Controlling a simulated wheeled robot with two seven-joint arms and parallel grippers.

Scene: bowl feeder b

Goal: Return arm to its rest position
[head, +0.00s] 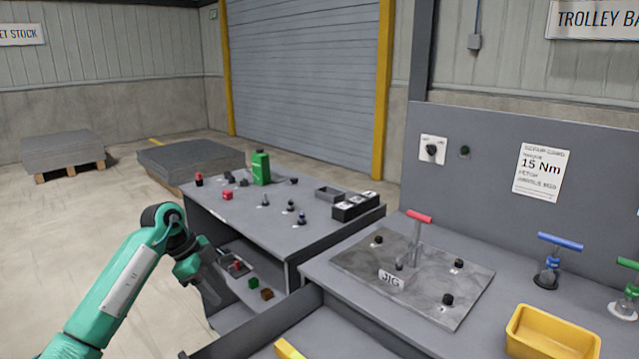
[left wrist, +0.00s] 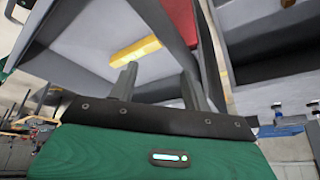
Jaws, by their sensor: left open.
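My left arm, green with a dark elbow, comes in from the lower left of the head view. My left gripper (head: 212,296) hangs pointing down in front of the grey bench's lower shelf, left of the jig table. In the left wrist view its two grey fingers (left wrist: 157,78) stand apart with nothing between them. A yellow bar (left wrist: 135,50) lies on a grey surface beyond the fingers; I cannot tell how far off it is. My right gripper is not in view.
The grey bench (head: 330,225) carries a green bottle (head: 261,168) and several small parts. The lower shelf (head: 235,312) holds small blocks. The jig plate (head: 360,262) has a red T-handle (head: 419,216); a yellow bin (head: 545,335) stands right of it. Open floor (head: 60,230) lies left.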

